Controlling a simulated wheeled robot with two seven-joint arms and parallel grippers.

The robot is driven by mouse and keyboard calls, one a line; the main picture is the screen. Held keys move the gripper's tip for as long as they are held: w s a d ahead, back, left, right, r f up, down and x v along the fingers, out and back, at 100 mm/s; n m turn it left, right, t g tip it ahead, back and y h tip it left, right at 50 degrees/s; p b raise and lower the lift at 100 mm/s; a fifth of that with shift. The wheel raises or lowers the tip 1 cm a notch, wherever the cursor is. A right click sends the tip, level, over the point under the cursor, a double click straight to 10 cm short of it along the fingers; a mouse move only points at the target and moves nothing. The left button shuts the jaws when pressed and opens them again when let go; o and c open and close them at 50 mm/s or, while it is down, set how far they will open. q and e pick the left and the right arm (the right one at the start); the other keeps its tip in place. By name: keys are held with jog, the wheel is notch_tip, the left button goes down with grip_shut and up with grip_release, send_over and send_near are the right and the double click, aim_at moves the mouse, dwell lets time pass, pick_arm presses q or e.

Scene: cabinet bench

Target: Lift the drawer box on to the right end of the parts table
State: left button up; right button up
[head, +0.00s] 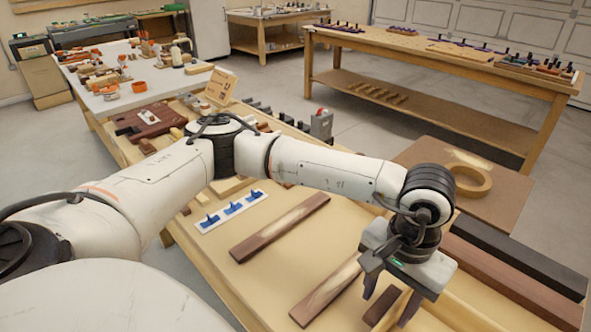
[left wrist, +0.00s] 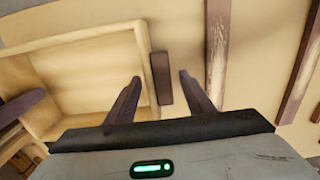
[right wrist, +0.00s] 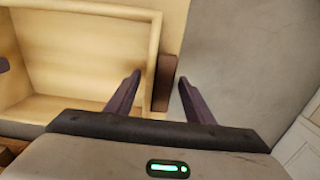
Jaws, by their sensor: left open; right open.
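The drawer box is a pale wooden open box; its wall shows at the bottom right of the head view (head: 462,311), and most of it is out of frame. In the left wrist view, the box (left wrist: 143,62) has a dark brown block-like handle (left wrist: 162,78) on its end. My open left gripper (head: 392,297) has its fingers on either side of that handle, with gaps. In the right wrist view, my open right gripper (right wrist: 158,98) has its fingers either side of another brown handle (right wrist: 164,84) on the box (right wrist: 152,45). Which table is the parts table is unclear.
The box is over a pale bench (head: 262,262) with brown strips (head: 280,228) and blue pieces on a white strip (head: 232,211). A brown board with a tape ring (head: 472,181) lies beyond. A long wooden table (head: 440,62) stands across the floor, a white-topped table (head: 110,95) at left.

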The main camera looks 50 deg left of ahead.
pick_arm(q)
jog(key=shift+o, duration=0.3)
jog(key=o, duration=0.5)
pick_arm(e)
jog(key=o, duration=0.6)
jog(key=shift+r+p, duration=1.05)
pick_arm(q)
jog(key=a+r, duration=0.2)
jog(key=r, duration=0.1)
jog(key=a+r, duration=0.1)
jog(key=r, duration=0.1)
pick_arm(e)
jog(key=shift+r, duration=0.15)
pick_arm(q)
jog(key=shift+r+p, duration=1.35)
pick_arm(e)
jog(key=shift+d+r, duration=0.5)
jog(key=shift+r, duration=0.3)
jog(key=shift+d+r, duration=0.45)
jog(key=shift+r, duration=0.35)
jog(key=shift+d+r, duration=0.5)
jog(key=shift+r, duration=0.3)
